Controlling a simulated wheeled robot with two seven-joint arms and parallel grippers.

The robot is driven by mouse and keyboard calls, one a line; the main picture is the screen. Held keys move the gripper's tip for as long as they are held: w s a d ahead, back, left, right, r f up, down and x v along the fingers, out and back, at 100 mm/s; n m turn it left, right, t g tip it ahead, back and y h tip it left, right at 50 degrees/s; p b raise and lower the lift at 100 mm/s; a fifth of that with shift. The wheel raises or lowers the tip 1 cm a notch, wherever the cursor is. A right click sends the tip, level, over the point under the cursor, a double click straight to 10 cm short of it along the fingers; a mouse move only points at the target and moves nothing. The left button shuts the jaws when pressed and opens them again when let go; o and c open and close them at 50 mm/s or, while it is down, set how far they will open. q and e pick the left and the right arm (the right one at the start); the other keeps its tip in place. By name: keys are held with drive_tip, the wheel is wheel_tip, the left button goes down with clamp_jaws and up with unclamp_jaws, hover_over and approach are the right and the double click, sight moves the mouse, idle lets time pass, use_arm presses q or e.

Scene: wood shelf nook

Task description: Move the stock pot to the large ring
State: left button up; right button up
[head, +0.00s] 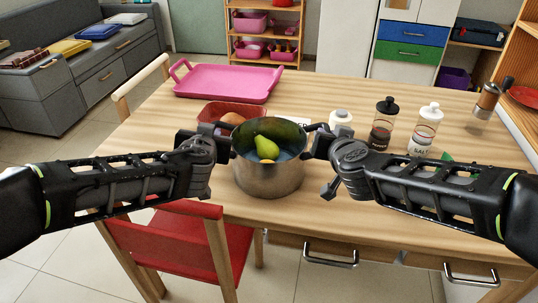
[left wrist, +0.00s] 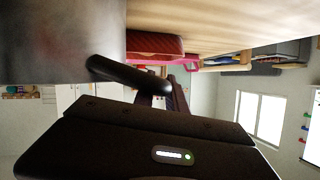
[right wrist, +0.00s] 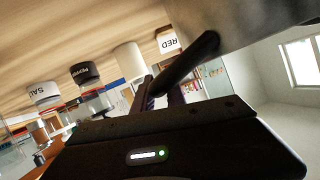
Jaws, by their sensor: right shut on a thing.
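The steel stock pot (head: 268,178) is upright at the near edge of the table, with a green pear (head: 266,147) and an orange-yellow item inside. I cannot tell whether its base touches the table. My right gripper (head: 312,141) is shut on the pot's right dark handle, which also shows in the right wrist view (right wrist: 190,60). My left gripper (head: 222,145) is at the left handle; that handle shows by the fingers in the left wrist view (left wrist: 125,72), but whether they are closed on it is unclear. I cannot make out a large ring.
A red container (head: 222,111) is close behind the pot. A pink tray (head: 225,82) lies at the back left. Pepper (head: 382,130) and salt (head: 424,130) bottles stand to the right. A red chair (head: 190,240) is at the table's front left.

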use_arm(q)
drive_tip(key=shift+f, duration=0.1)
drive_tip(key=shift+c, duration=0.7)
use_arm(e)
drive_tip(key=shift+c, duration=0.7)
use_arm(q)
clamp_jaws()
use_arm(e)
clamp_jaws()
use_arm(q)
drive_tip(key=shift+f, duration=0.1)
